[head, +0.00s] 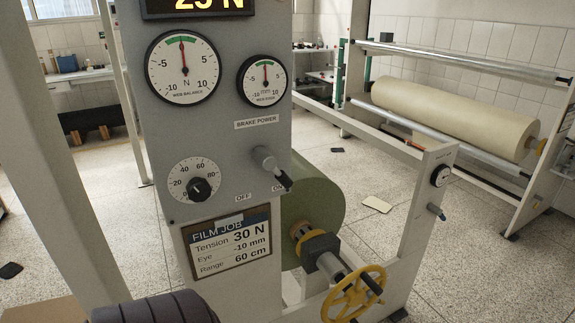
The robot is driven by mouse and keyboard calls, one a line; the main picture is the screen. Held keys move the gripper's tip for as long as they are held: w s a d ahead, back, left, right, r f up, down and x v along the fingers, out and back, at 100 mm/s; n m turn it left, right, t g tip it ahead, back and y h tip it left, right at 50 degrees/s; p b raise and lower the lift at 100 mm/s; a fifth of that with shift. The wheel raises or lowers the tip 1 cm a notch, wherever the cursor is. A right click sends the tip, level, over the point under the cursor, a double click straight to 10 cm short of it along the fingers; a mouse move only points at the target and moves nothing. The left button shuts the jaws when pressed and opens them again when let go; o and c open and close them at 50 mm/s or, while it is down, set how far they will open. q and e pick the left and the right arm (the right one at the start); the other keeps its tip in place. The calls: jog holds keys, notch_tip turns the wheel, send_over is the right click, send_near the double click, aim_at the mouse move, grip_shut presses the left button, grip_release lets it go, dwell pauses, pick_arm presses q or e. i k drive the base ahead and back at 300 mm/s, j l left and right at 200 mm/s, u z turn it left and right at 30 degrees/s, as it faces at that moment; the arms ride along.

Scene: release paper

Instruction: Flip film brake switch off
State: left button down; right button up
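The brake switch (268,162) is a grey rotary lever on the right side of the grey control panel (220,120), under the label BRAKE POWER (256,122). Its dark tip points down and right, beside the ON label (278,187). The OFF label (243,197) lies lower left of the lever. Neither of my grippers shows in the head view, and nothing touches the switch.
A black dial knob (199,190) and job card (228,243) are on the panel, below two gauges (183,68). A green film roll (318,195) and yellow handwheel (353,295) stand right of it. A dark ribbed shape (155,309) is at the bottom edge.

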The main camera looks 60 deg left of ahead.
aim_at(261, 156)
jog(key=k+l+u, duration=0.1)
jog(key=u, duration=1.6)
